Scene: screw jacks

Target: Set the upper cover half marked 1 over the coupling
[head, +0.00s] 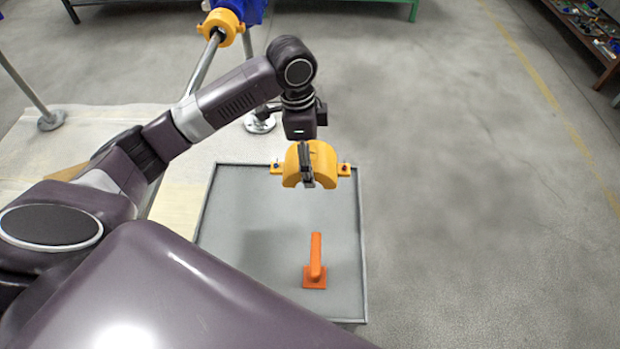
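A yellow arched cover half (322,160) with a flange and a dark bolt at each side is in the head view, over the far part of the grey tray (230,200). My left gripper (306,180) comes down on it from behind, its dark fingers closed on the middle of the arch. A faint shadow on the tray suggests that the cover is held above it. No mark 1 is readable. A yellow part (222,25) sits around a shaft at the top, beside a blue body (246,8); I cannot tell whether it encloses the coupling. My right gripper is out of view.
Metal shafts and a post on a round foot (259,122) rise beyond my arm. A shelf (590,35) stands far right; the floor between is clear.

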